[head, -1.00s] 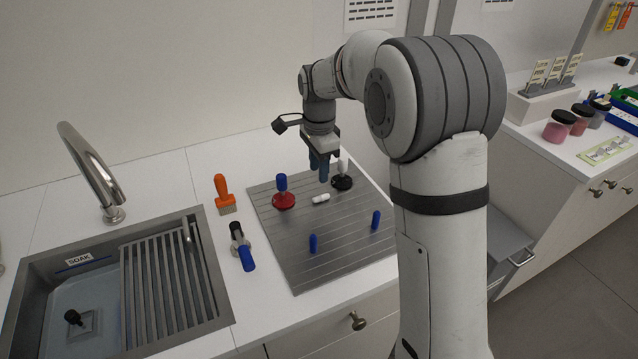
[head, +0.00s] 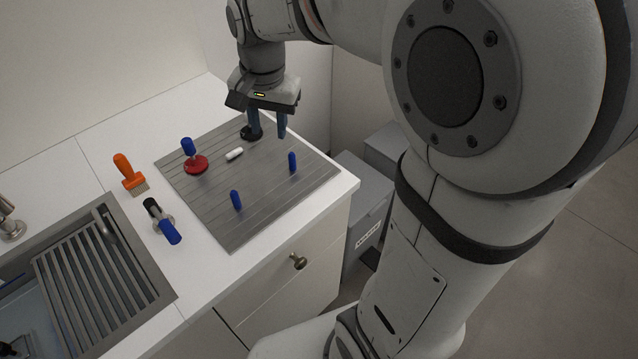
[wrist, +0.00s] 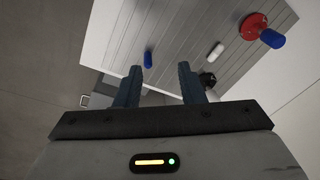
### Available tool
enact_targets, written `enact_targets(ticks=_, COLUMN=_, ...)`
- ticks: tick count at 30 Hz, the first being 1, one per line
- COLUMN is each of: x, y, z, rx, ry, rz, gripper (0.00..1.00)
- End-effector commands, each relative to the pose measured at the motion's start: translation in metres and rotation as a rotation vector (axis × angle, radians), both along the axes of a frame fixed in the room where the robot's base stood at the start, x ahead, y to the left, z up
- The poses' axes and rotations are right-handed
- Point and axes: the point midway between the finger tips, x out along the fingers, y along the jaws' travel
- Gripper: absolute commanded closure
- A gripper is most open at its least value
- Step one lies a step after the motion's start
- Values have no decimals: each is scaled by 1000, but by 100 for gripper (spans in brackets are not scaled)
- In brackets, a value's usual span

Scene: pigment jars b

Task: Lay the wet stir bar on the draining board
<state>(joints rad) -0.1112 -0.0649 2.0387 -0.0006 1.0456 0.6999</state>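A small white bar (head: 235,154), which looks like the stir bar, lies on the grey grooved draining board (head: 262,190), near a red-based tool. It also shows on the board in the wrist view (wrist: 215,52). Whether it is wet I cannot tell. My gripper (head: 268,132) is above the far right part of the board, right of the white bar. In the wrist view my gripper (wrist: 160,72) has its two fingers apart, with nothing held between them.
On the board stand a red-based tool with a blue handle (head: 194,162), a black-based piece (head: 251,132) partly behind my gripper, and two blue pegs (head: 236,200). An orange brush (head: 128,175) and a blue-handled tool (head: 162,222) lie left, beside the sink rack (head: 100,290).

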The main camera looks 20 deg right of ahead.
Motion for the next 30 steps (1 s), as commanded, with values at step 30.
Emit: enact_targets(ticks=30, x=-148, y=-44, z=-39, rx=-120, ry=-116, rz=581, gripper=64)
